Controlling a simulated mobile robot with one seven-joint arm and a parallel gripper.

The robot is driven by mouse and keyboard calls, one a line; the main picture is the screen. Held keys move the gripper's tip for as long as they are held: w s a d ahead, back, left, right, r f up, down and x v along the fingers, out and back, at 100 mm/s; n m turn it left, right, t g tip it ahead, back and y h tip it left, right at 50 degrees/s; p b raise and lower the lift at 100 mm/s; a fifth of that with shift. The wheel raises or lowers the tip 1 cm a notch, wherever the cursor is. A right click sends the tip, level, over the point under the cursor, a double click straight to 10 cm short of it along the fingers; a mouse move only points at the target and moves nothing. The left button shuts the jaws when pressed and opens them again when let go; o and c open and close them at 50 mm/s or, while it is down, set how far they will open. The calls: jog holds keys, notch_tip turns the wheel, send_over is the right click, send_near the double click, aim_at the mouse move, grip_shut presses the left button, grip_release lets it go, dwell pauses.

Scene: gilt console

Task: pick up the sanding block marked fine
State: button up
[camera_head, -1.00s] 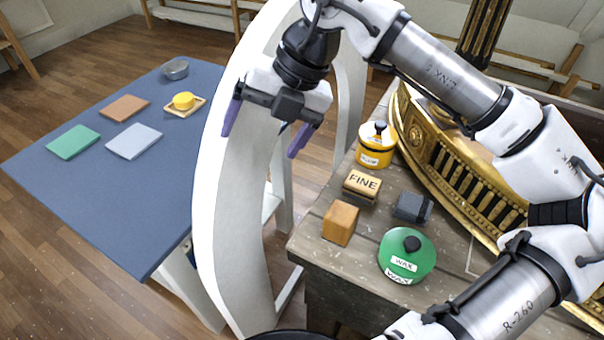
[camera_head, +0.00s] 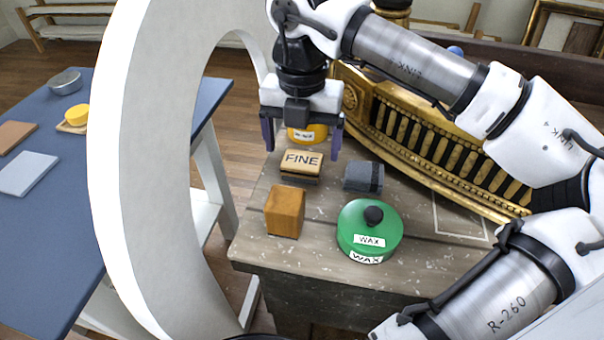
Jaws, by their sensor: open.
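The sanding block marked FINE (camera_head: 301,163) lies on the wooden bench top (camera_head: 235,237), its tan labelled top facing up over a dark lower layer. My gripper (camera_head: 302,152) is open and empty, its two purple fingers pointing down. In the picture the fingers appear to either side of the block's far part and of a yellow tin. I cannot tell the exact height of the fingers; they look above the block.
A yellow tin (camera_head: 307,134) stands behind the block. A grey block with a dark band (camera_head: 364,177) is right, an orange-brown block (camera_head: 285,211) in front, and a green wax tin (camera_head: 369,232) front right. A gilt carved piece (camera_head: 430,140) lies behind. A large white arch (camera_head: 125,150) stands left.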

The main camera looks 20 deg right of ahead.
aim_at(301, 164)
notch_tip(301, 164, down, 5)
jog(key=shift+s+a+f+b, duration=0.1)
jog(key=shift+a+f+b, duration=0.05)
jog(key=shift+b, duration=1.05)
jog(key=c, duration=1.1)
jog(key=shift+o, duration=0.2)
jog(key=shift+r, duration=0.25)
